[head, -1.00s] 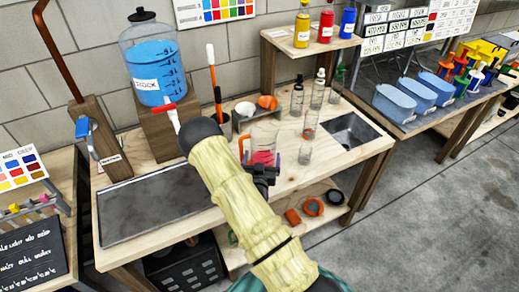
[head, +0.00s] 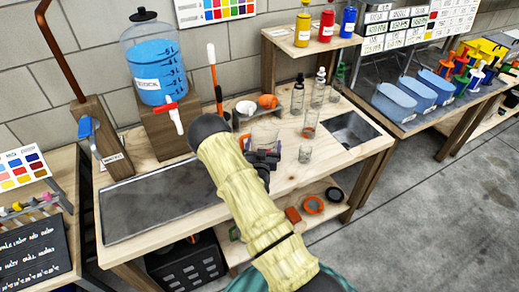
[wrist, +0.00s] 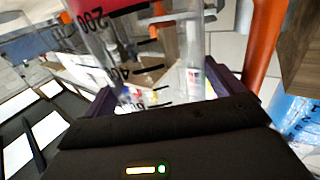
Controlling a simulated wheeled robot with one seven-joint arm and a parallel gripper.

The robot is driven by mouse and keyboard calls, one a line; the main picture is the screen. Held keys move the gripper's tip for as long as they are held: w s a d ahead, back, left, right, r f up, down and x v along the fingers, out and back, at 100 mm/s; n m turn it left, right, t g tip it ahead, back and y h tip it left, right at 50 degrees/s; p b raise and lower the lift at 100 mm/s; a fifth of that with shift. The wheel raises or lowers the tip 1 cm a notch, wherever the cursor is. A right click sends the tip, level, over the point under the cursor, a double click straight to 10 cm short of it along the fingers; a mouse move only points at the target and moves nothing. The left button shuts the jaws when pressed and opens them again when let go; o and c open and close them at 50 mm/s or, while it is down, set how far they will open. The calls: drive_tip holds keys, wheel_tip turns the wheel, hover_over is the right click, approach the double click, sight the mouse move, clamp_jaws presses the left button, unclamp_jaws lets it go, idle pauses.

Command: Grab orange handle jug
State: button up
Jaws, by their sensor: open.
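The clear measuring jug (head: 264,136) stands on the wooden workbench, just beyond my gripper (head: 266,159) in the head view.
Glass beakers (head: 305,153) and bottles (head: 297,97) stand close to the right of the jug. A small rack (head: 243,120) with a white and an orange cup is behind it. A blue-filled dispenser (head: 155,70) stands back left. The dark bench mat (head: 155,205) is clear.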

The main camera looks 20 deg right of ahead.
idle(0.3)
drive_tip(key=c, duration=0.9)
drive_tip(key=shift+r, duration=0.25)
drive_tip(key=shift+c, duration=0.2)
drive_tip(key=shift+r+b, duration=0.8)
drive_tip(key=shift+r, duration=3.95)
